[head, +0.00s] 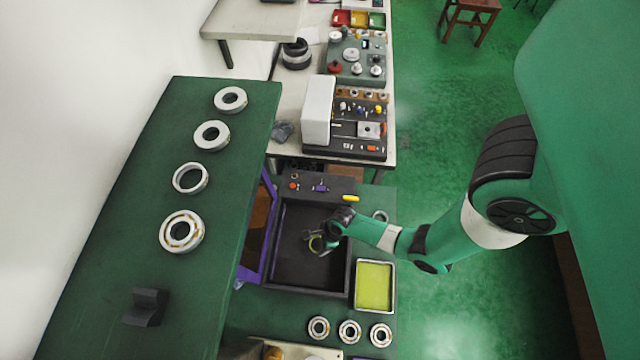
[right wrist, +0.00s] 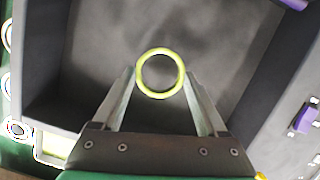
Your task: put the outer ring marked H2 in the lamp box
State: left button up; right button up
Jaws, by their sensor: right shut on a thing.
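The lamp box (head: 310,291) is a dark open-topped box with a control panel, right of the green bench in the head view. My right gripper (head: 321,243) is over its inside. It is shut on an outer ring (head: 312,247), a thin ring that looks yellow-green. In the right wrist view the ring (right wrist: 160,96) sits between the fingertips with the dark box floor (right wrist: 110,45) behind it. The gap between ring and floor is hard to judge. No H2 mark is readable. My left gripper is not in view.
A purple door (head: 258,232) stands open at the box's left. A yellow-green tray (head: 375,287) is at its right. Several rings and bearings, one a thin ring (head: 190,178), lie on the green bench (head: 120,240). A row of bearings (head: 350,331) lies in front.

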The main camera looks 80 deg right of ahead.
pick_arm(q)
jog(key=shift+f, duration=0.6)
pick_arm(e)
notch_tip(320, 180, down, 2)
jog(key=shift+f, duration=0.1)
jog(key=shift+f, duration=0.1)
jog(key=o, duration=1.3)
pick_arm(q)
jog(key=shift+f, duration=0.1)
pick_arm(e)
jog(key=shift+o, duration=0.2)
jog(key=p+v, duration=0.6)
jog(key=v, duration=0.2)
jog(key=shift+w, duration=0.1)
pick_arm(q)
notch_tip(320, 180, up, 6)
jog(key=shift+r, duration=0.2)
pick_arm(e)
jog(key=shift+f, duration=0.1)
